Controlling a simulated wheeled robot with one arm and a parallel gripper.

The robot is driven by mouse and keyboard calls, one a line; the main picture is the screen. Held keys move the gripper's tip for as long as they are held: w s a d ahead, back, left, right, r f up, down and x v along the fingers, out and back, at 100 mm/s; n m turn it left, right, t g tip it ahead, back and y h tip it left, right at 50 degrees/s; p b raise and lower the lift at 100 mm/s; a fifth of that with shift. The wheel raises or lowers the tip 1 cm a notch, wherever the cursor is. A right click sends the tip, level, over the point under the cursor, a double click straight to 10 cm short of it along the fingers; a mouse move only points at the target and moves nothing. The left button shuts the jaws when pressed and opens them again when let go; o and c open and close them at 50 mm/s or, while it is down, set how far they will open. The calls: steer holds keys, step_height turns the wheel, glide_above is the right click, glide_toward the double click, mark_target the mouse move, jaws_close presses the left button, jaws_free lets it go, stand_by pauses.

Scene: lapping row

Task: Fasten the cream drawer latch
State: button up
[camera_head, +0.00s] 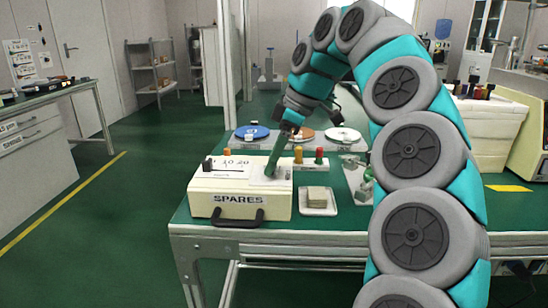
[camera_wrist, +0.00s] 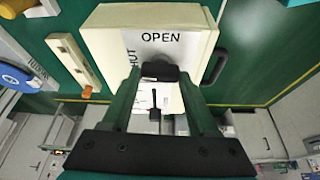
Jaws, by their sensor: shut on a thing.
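The cream box (camera_head: 240,205) marked SPARES sits on the green bench, its black carry handle (camera_head: 238,217) facing the near edge. In the wrist view, the cream lid (camera_wrist: 110,40) carries the words OPEN and SHUT. A dark latch knob (camera_wrist: 158,73) lies between my fingertips, below OPEN and to the right of SHUT. My gripper (camera_head: 271,172) comes down at a slant onto the right part of the box top. It is shut on the knob; the fingers hide the knob in the head view. I cannot tell the latch's exact angle.
A small tray with a block (camera_head: 318,200) stands right of the box. Behind are a blue disc (camera_head: 252,132), other discs and coloured pegs (camera_head: 319,156). A black upright piece (camera_head: 207,163) stands on the box's left. Open floor lies left of the bench.

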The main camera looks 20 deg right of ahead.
steer(key=shift+w+n, duration=0.1)
steer(key=shift+n, duration=0.5)
steer(key=o, duration=1.4)
steer(key=shift+r, duration=0.15)
